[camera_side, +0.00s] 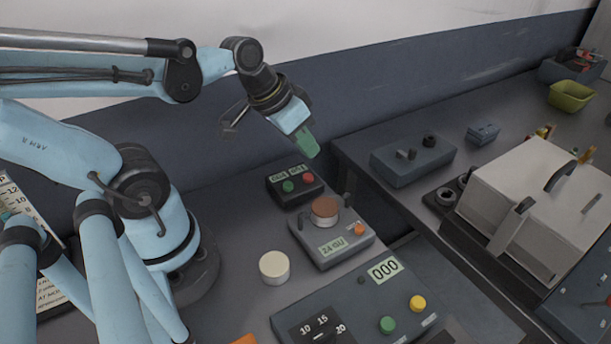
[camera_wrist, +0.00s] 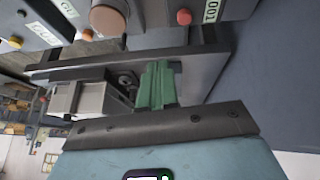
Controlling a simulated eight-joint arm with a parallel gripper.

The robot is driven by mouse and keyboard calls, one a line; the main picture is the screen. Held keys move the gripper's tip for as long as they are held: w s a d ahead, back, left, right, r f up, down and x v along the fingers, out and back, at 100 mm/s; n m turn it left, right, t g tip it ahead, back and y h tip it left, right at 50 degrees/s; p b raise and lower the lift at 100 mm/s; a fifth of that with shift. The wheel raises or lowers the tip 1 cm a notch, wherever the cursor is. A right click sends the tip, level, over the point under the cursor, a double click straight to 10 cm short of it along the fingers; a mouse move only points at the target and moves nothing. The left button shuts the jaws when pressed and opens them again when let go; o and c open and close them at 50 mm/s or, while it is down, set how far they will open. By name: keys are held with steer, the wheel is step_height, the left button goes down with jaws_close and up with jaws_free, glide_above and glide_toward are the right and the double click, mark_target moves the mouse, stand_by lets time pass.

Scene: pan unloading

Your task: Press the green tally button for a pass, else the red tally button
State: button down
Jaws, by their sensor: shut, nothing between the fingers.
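The tally box (camera_side: 279,200) is small and dark, with a green tally button (camera_side: 288,187) on the left and a red tally button (camera_side: 308,179) on the right. Small displays sit behind the buttons; their digits are hard to read. My gripper (camera_side: 313,152) is shut and empty, its green fingers pointing down above and behind the box, apart from it. A gauge (camera_side: 313,245) with a brown disc (camera_side: 326,207) on top has a display that seems to read 2.4 GU.
A pale round disc (camera_side: 274,266) lies left of the gauge. A control box (camera_side: 366,290) in front shows 000, with green and yellow buttons and a dial. A large pale lidded box (camera_side: 535,190), a blue-grey box (camera_side: 412,162) and a yellow-green bin (camera_side: 570,96) stand right.

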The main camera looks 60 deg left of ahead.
mark_target(288, 186)
steer(key=shift+s+a+r+m+h, duration=0.25)
steer(key=shift+s+a+h, duration=0.2)
steer(key=shift+a+h, duration=0.4)
steer(key=shift+s+a+r+m+h, duration=0.15)
steer(key=shift+s+a+r+h, duration=0.35)
steer(key=shift+h, duration=0.6)
steer(key=shift+s+a+r+m+h, duration=0.2)
steer(key=shift+s+a+h, duration=0.15)
steer(key=shift+a+h, duration=0.55)
steer(key=shift+d+f, duration=0.1)
steer(key=shift+f, duration=0.05)
steer(key=shift+f, duration=4.3)
steer(key=shift+f, duration=0.15)
steer(key=shift+f, duration=0.3)
steer(key=shift+r, duration=0.1)
